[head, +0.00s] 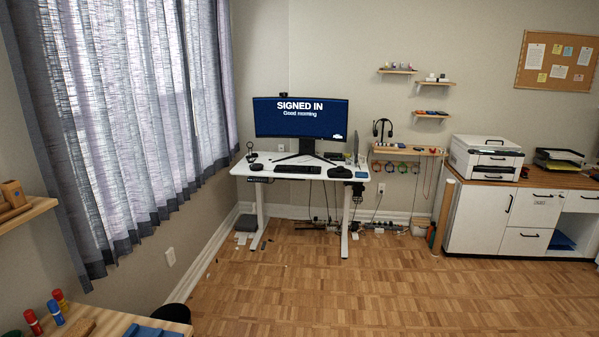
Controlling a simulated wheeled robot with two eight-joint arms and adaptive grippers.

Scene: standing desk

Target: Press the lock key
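A white standing desk (322,175) stands in the far corner of the room, well away from me. On it is a wide monitor (300,124) that reads "SIGNED IN Good morning". A dark keyboard (298,169) lies in front of the monitor. A single lock key cannot be made out at this distance. A small dark unit (260,180) hangs under the left front edge of the desk. Neither of my grippers shows in the head view.
Wood floor (310,285) is open between me and the desk. A table (120,325) with markers is at the lower left, with a black bin (174,312) beside it. Cabinets (500,222) with a printer (486,156) stand on the right. Cables lie under the desk.

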